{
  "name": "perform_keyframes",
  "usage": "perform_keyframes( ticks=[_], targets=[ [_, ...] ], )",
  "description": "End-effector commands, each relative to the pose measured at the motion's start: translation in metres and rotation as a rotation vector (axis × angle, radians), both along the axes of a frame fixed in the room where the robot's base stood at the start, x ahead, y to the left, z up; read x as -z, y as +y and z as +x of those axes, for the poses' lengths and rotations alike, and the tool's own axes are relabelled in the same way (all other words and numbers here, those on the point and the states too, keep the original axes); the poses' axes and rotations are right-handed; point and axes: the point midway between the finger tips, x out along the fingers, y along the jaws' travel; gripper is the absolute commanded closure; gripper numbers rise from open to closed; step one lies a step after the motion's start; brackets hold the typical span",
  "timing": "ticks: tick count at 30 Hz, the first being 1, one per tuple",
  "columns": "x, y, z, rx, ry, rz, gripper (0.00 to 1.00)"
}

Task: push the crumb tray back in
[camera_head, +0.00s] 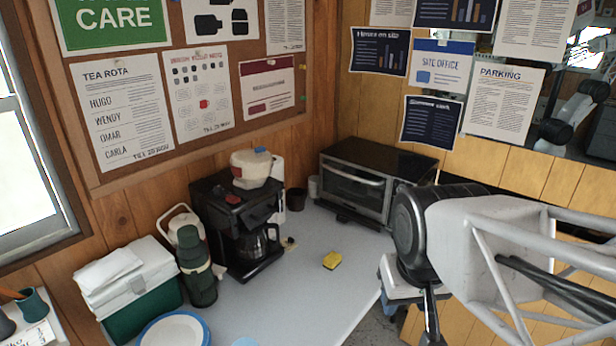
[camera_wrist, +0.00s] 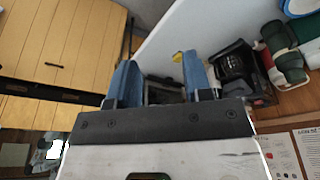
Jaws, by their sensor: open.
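The toaster oven (camera_head: 362,185) stands at the back right of the grey table, with its glass door shut. A dark strip, seemingly the crumb tray (camera_head: 345,218), juts out a little below the door at the oven's front base; how far it is out is hard to tell. My gripper (camera_wrist: 160,78) is open and empty, its two blue fingers apart in the wrist view. The oven shows dark between the fingers (camera_wrist: 163,92), some way beyond them and partly hidden; I cannot make out the tray there. In the head view my arm comes in from the right, in front of the oven's right side.
A yellow sponge (camera_head: 332,260) lies on the table in front of the oven. A green flask (camera_head: 196,268) and cool box (camera_head: 143,303) are farther left. The table's front middle is clear.

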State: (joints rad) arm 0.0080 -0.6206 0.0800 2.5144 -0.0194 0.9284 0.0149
Motion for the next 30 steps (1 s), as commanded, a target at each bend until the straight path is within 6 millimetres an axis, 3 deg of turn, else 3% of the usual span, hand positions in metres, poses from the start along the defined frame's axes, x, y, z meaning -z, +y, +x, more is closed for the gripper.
perform_keyframes(
  ticks=[1, 5, 9, 20, 30],
  targets=[
    [0.0, -0.001, 0.007, -0.004, -0.001, -0.005, 0.62],
    [-0.004, -0.004, 0.034, -0.02, -0.015, -0.027, 0.82],
    [-0.006, -0.008, 0.077, -0.048, -0.038, -0.059, 1.0],
    [0.004, -0.018, 0.207, -0.144, -0.108, -0.151, 1.0],
    [0.041, -0.022, 0.328, -0.252, -0.172, -0.224, 1.0]
  ],
)
